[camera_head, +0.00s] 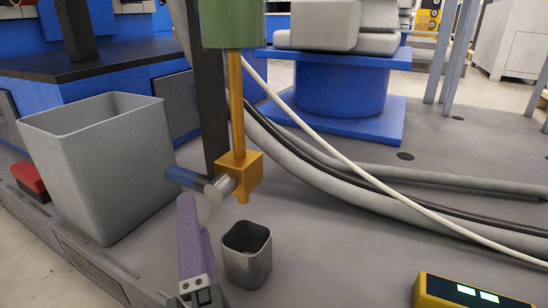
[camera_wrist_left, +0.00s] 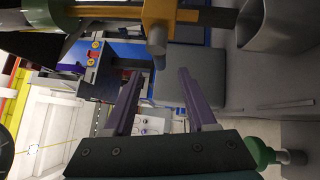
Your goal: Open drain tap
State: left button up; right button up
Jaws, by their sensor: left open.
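The drain tap (camera_head: 241,174) is an orange block at the foot of an orange pipe (camera_head: 236,105) under a green tank (camera_head: 232,22). A grey metal knob (camera_head: 219,187) with a blue bar (camera_head: 186,178) sits on its left side. In the left wrist view the tap (camera_wrist_left: 160,14) is at the top, its grey knob (camera_wrist_left: 155,42) beyond the fingertips. My left gripper (camera_head: 190,204) has purple fingers and is just below the knob, apparently apart from it. In the wrist view its fingers (camera_wrist_left: 158,73) are spread and empty. My right gripper is not in view.
A small dark grey cup (camera_head: 247,265) stands below the tap. A large grey bin (camera_head: 110,175) stands to the left. Hoses (camera_head: 340,190) cross the grey surface at the right. A yellow device (camera_head: 465,292) lies at the bottom right.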

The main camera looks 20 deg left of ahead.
aim_at(190, 187)
pick_arm(q)
jog(key=b+x, duration=0.3)
jog(key=x, duration=0.6)
jog(key=shift+w+a, duration=0.1)
grip_shut()
dwell(1.1)
